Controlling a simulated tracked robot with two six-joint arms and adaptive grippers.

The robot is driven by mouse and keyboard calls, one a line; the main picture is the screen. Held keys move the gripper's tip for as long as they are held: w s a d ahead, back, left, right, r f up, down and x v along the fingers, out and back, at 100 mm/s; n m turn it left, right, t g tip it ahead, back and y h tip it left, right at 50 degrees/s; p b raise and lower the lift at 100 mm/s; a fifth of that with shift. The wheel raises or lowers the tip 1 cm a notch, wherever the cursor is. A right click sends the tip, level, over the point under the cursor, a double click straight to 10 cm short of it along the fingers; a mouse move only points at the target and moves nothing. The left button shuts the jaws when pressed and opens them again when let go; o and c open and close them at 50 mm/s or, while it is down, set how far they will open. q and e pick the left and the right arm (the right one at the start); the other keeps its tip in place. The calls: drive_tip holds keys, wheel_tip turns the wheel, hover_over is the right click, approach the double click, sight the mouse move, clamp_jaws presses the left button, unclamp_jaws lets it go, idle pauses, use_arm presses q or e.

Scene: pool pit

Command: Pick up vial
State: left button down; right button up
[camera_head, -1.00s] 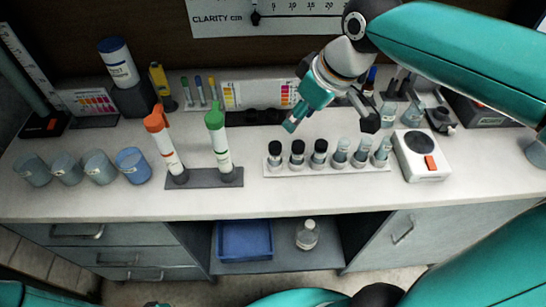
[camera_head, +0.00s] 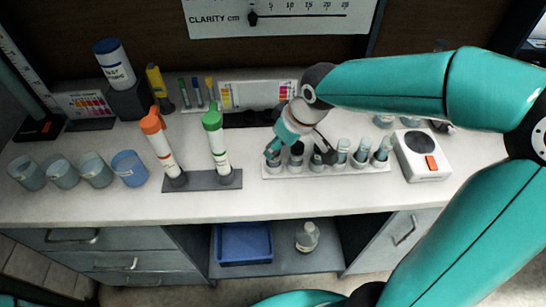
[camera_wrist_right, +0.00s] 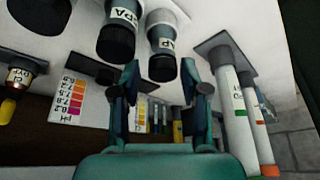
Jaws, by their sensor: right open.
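A white rack (camera_head: 281,171) holds a row of several small vials, black-capped at its left and grey-topped at its right. My right gripper (camera_head: 299,157) is low over the left part of this row with its fingers spread. In the right wrist view, the open fingers (camera_wrist_right: 163,78) point toward a black-capped vial (camera_wrist_right: 163,66) with a label ending in "AP". Its cap lies between the fingertips in the picture; I cannot tell whether they touch. A second black-capped vial (camera_wrist_right: 118,40) stands beside it. In the head view, the gripper partly hides the left vials. My left gripper is not in view.
Green-capped (camera_head: 216,145) and orange-capped (camera_head: 162,145) tubes stand on a grey base left of the rack. A white device (camera_head: 421,155) stands to the right. Several cups (camera_head: 95,170) line the left. The counter's front strip is clear.

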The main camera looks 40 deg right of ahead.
drive_tip(key=x, duration=0.4)
drive_tip(key=shift+a+f, duration=0.2)
drive_tip(key=shift+f, duration=0.15)
drive_tip(key=c, duration=0.8)
drive_tip(key=shift+c, duration=0.2)
drive_tip(key=shift+r, duration=0.15)
wheel_tip(320, 180, up, 20)
drive_tip(key=p, duration=0.1)
drive_tip(key=shift+f, duration=0.2)
